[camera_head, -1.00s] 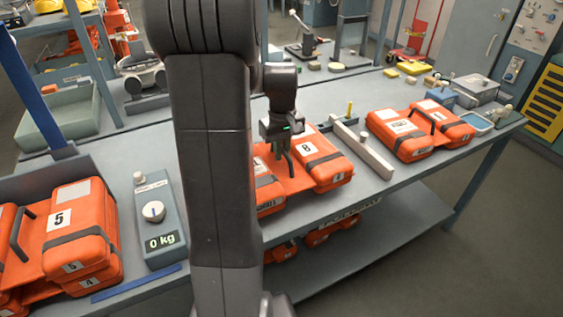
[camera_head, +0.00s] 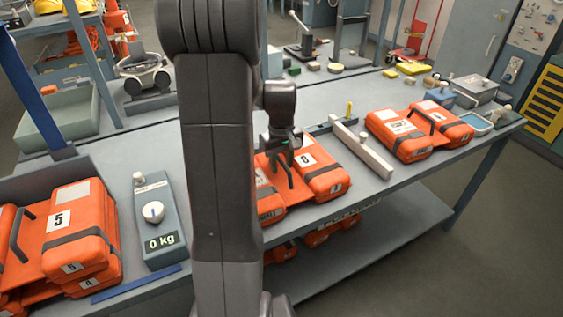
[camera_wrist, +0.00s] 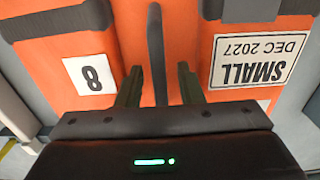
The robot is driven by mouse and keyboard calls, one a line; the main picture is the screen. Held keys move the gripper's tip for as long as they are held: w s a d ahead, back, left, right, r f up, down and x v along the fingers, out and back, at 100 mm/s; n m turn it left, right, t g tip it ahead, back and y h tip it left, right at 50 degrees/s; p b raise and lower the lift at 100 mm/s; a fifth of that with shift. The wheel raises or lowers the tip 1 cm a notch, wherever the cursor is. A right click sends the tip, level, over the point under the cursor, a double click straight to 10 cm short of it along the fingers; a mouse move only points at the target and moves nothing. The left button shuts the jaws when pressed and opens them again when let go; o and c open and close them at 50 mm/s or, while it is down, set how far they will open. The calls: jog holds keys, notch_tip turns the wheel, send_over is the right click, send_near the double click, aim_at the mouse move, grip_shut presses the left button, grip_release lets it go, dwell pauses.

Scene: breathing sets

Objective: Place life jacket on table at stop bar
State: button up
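An orange life jacket (camera_head: 322,181) with a label 8 lies on the grey table (camera_head: 408,180), just left of the pale stop bar (camera_head: 365,152). A narrow strip of table seems to show between them. My gripper (camera_head: 279,165) is down over the jacket's middle. In the wrist view, the two fingers of my gripper (camera_wrist: 158,84) stand apart on either side of the jacket's black handle (camera_wrist: 156,45), with gaps on both sides. The jacket (camera_wrist: 60,50) shows its 8 label and a SMALL tag there. My arm hides the jacket's left part in the head view.
Another orange jacket (camera_head: 410,142) lies right of the bar. A scale (camera_head: 157,215) reading 0 kg and stacked jackets (camera_head: 75,225) are at the left. A yellow peg (camera_head: 349,110) stands behind the bar. More orange jackets (camera_head: 318,237) are under the table.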

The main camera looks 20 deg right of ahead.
notch_tip(320, 180, up, 12)
jog(key=shift+r, duration=0.15)
dwell(0.4)
